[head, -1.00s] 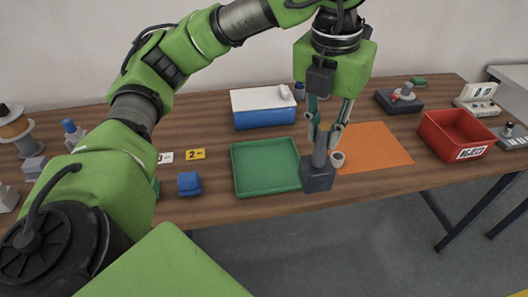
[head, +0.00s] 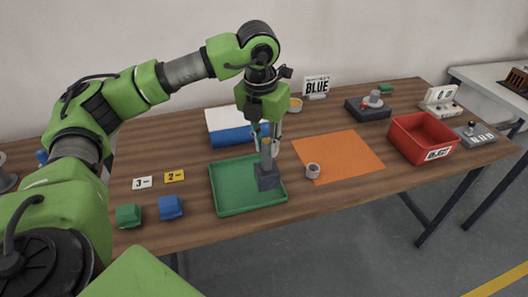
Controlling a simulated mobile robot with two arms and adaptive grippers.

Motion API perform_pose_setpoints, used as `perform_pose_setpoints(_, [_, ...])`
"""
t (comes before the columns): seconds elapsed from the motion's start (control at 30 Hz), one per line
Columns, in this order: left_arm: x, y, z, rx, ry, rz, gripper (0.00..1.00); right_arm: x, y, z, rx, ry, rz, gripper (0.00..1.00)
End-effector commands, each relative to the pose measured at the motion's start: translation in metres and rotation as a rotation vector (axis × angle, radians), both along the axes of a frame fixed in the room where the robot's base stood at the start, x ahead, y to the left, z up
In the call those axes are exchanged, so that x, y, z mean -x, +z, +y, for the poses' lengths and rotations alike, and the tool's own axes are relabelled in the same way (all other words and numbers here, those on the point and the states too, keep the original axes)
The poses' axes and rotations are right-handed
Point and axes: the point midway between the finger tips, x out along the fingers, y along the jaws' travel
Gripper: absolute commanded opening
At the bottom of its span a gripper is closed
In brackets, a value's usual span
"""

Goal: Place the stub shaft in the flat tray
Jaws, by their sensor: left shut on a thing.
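The stub shaft (head: 267,178) is a dark grey piece with a square block at its lower end and a narrower upright part above. My left gripper (head: 266,150) points down and is shut on that upper part. The shaft is upright over the right part of the flat tray (head: 232,207), a green shallow tray on the wooden table. I cannot tell whether the block touches the tray floor. My right gripper is not in view.
An orange mat (head: 345,158) with a small grey cup-like part (head: 313,171) lies right of the tray. A blue-and-white box (head: 225,139) stands behind it. Blue (head: 170,207) and green (head: 128,215) blocks sit to the left, a red bin (head: 408,148) at right.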

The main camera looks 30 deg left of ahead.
Motion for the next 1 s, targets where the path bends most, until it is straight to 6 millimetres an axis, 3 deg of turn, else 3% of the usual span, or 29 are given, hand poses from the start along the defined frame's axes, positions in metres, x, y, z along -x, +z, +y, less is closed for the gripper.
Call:
perform_pose_setpoints(0.3, [-0.01, -0.021, 0.016, 0.0, 0.002, 0.0, 0.0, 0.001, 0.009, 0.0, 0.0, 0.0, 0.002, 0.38])
perform_pose_setpoints(0.6, [-0.009, -0.047, 0.014, 0.001, 0.001, -0.002, 0.0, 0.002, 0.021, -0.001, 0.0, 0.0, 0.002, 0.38])
perform_pose_setpoints(1.0, [-0.009, -0.053, 0.014, 0.001, 0.001, -0.002, 0.0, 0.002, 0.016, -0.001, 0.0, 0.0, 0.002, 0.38])
